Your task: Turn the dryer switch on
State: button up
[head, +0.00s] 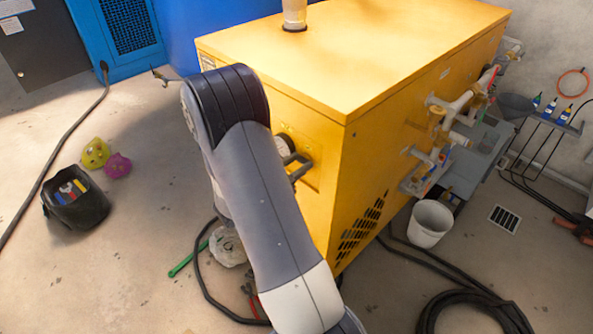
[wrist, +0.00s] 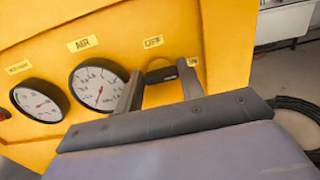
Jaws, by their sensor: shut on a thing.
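The yellow dryer cabinet (head: 300,60) stands in the middle of the head view. Its front panel (wrist: 120,20) fills much of the wrist view, with two round gauges and small yellow labels. The dark dryer switch (wrist: 160,74) is on this panel, right of the AIR gauge (wrist: 97,84). One label sits above it and a smaller one to its right. My gripper (wrist: 159,80) is shut on the switch, one finger on each side. In the head view my gripper (head: 296,166) is at the panel, partly behind my arm; the switch cannot be made out there.
Pipes and valves (head: 455,108) stick out from the cabinet's right side. A white bucket (head: 430,222) and coiled black hose (head: 470,312) are on the floor at right. A black tool bucket (head: 76,205) stands at left. The floor at lower left is mostly clear.

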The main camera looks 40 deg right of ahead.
jog(key=shift+m, duration=0.3)
jog(key=o, duration=0.7)
jog(key=shift+a, duration=0.15)
jog(key=a, duration=1)
jog(key=shift+s+a, duration=0.25)
jog(key=shift+s, duration=0.2)
jog(key=shift+d, duration=0.1)
